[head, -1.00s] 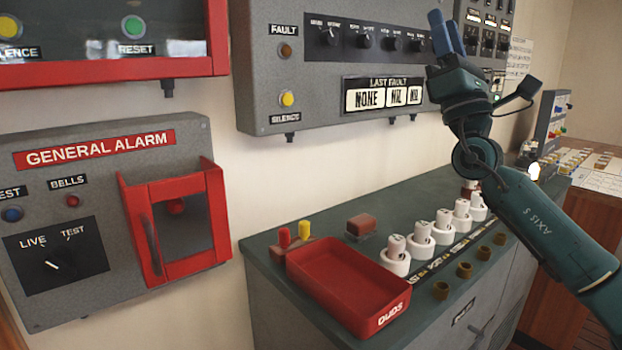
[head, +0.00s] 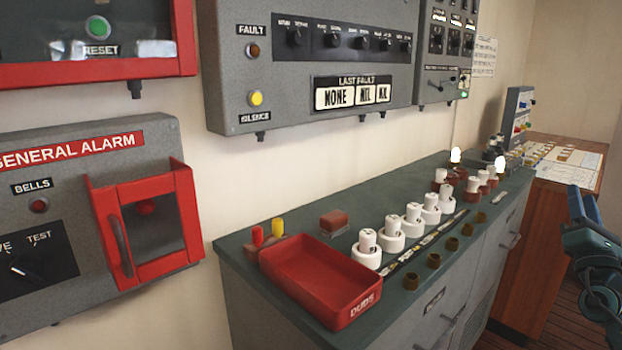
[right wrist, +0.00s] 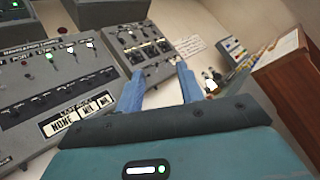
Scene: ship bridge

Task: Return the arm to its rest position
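My right gripper (head: 584,205) is at the right edge of the head view, with its arm partly cut off by the frame. It is in free air to the right of the grey console cabinet (head: 232,300), touching nothing. In the right wrist view its two blue fingers (right wrist: 159,85) stand apart with nothing between them. Behind them are the wall panels, including the last fault panel (right wrist: 78,114) with its lettered cards. That panel also shows in the head view (head: 353,92). My left gripper is not in view.
The console top carries a red DUDS tray (head: 290,310), a row of white sockets (head: 366,250) with cylinders, and brass cups (head: 433,261). A red alarm box (head: 184,215) juts from the wall. A wooden desk (head: 545,215) stands behind at the right.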

